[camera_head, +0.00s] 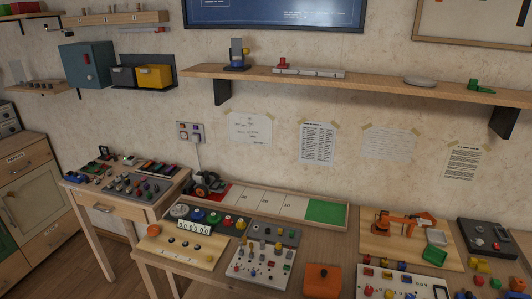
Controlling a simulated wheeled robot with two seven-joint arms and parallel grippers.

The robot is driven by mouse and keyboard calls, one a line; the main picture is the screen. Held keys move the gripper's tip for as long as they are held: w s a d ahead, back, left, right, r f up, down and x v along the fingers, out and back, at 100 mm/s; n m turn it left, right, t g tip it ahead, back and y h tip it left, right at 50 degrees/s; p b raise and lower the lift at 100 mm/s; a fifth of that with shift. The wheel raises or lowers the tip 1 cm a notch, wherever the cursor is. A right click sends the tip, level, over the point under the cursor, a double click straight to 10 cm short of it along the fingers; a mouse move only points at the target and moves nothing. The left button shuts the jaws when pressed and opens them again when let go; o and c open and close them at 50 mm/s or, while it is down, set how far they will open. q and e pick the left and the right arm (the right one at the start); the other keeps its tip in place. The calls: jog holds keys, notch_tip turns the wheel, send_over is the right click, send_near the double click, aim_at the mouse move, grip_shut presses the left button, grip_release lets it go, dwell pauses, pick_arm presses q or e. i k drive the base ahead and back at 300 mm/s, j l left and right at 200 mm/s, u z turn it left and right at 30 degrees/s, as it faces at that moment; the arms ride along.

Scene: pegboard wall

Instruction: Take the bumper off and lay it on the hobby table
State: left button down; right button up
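A small dark wheeled vehicle (205,182) stands at the left end of a long wooden track tray (275,221) with red, white and green sections. It is too small here to make out a bumper on it. The tray lies along the back of a wooden table (338,243) in the middle and right. A separate smaller wooden table (172,192) with a drawer stands to the left. I cannot tell from the picture which one is the hobby table. Neither of my grippers is in view.
Control panels with knobs (262,265) and an orange box (322,277) crowd the middle table's front. A small orange arm model (405,222) stands at right. A long wall shelf (370,82) hangs above. The left table's top is mostly covered.

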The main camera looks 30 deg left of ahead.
aim_at(190, 188)
jog(key=u, duration=1.6)
jog(key=z, duration=0.3)
jog(key=i+j+z, duration=0.15)
jog(key=j+z, duration=0.15)
jog(key=z, duration=0.15)
jog(key=i+j+z, duration=0.1)
jog(key=j+z, duration=0.3)
jog(key=i+j+z, duration=0.15)
jog(key=j, duration=0.6)
jog(key=i+j+z, duration=0.1)
jog(key=j, duration=0.7)
jog(key=i+j+z, duration=0.15)
jog(key=j, duration=0.6)
jog(key=k, duration=0.05)
